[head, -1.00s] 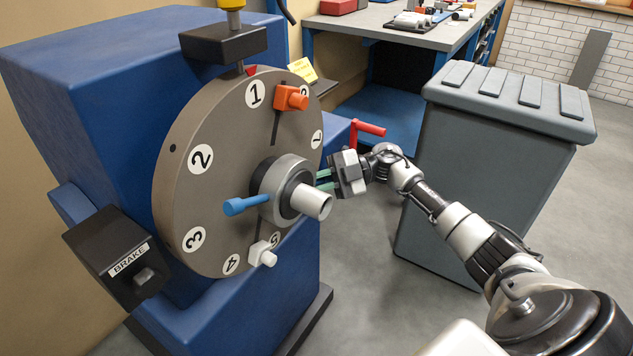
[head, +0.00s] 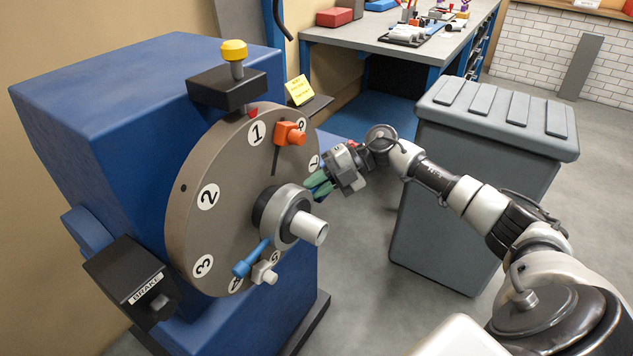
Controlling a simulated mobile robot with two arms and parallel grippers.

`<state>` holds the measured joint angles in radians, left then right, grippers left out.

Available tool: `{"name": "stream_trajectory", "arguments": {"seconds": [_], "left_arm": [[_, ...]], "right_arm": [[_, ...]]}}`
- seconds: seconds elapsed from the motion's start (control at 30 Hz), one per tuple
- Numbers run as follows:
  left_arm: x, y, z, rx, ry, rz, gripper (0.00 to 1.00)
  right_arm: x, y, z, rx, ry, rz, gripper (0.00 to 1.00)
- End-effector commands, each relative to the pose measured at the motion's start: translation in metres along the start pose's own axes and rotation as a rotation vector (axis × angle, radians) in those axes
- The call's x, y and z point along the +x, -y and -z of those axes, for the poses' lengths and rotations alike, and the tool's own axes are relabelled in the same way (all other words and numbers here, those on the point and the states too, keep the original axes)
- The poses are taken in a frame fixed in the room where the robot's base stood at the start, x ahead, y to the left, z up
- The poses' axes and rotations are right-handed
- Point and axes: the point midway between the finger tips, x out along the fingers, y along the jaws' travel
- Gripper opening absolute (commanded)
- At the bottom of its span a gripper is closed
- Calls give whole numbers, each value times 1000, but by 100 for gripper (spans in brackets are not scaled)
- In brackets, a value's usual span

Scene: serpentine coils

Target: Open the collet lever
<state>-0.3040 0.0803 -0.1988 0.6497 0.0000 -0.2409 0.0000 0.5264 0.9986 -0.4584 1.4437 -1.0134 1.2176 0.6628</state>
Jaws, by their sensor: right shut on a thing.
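The collet lever is the blue handle (head: 252,259) on the collar (head: 286,216) around the spindle nose, at the middle of the round grey dial (head: 230,180). Its blue end points down and left, close to the white block (head: 265,271) on the dial. My right gripper (head: 318,187) is at the upper right of the collar, on the side opposite the blue end. Its green fingers are shut, and they hide the part of the lever between them. My left gripper is not in view.
A black brake box (head: 131,283) sits at the machine's lower left. A yellow knob (head: 234,51) stands over the dial, and an orange block (head: 290,133) is on its face. A grey lidded bin (head: 470,190) stands behind my right arm. A workbench (head: 390,45) is at the back.

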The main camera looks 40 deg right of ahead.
Motion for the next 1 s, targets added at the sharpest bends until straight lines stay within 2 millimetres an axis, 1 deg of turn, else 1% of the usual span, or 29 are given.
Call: {"name": "stream_trajectory", "arguments": {"seconds": [0.03,0.1,0.27,0.5,0.7,0.83,1.0], "left_arm": [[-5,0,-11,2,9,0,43],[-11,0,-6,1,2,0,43],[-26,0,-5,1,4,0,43],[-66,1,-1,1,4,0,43],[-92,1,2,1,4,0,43],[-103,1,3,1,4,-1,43],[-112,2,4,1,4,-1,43]], "right_arm": [[-3,-5,2,-12,12,14,0],[-4,-7,4,-29,28,32,0],[-7,-15,8,-72,68,75,0],[-13,-33,20,-181,172,189,0],[-13,-42,28,-262,250,274,0],[-12,-46,32,-301,288,314,0],[-11,-48,35,-333,321,349,0]]}}
